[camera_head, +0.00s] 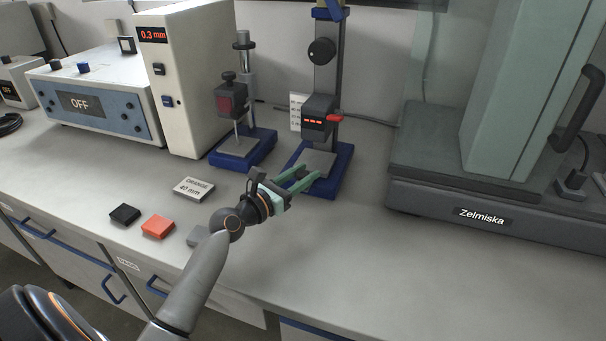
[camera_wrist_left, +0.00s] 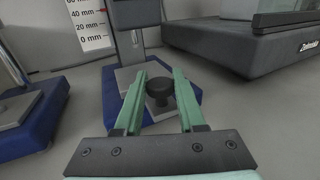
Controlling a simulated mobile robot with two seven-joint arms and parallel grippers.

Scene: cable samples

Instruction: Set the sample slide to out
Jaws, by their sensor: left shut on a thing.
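The sample slide belongs to the stand with a blue base (camera_head: 343,170) and a dark column. A grey plate (camera_head: 318,160) lies on that base, and it also shows in the left wrist view (camera_wrist_left: 128,78). A round black knob (camera_wrist_left: 160,90) stands at the front of the plate, between my green fingers. My left gripper (camera_head: 310,174) is shut on this knob. In the head view the knob is hidden by the fingers. My right gripper is not in view.
A second stand with a blue base (camera_head: 260,150) is to the left. The large Zelmiska machine (camera_head: 480,214) is to the right. A label block (camera_head: 193,188), a black block (camera_head: 124,215) and an orange block (camera_head: 158,226) lie near the front edge. Counter at front right is clear.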

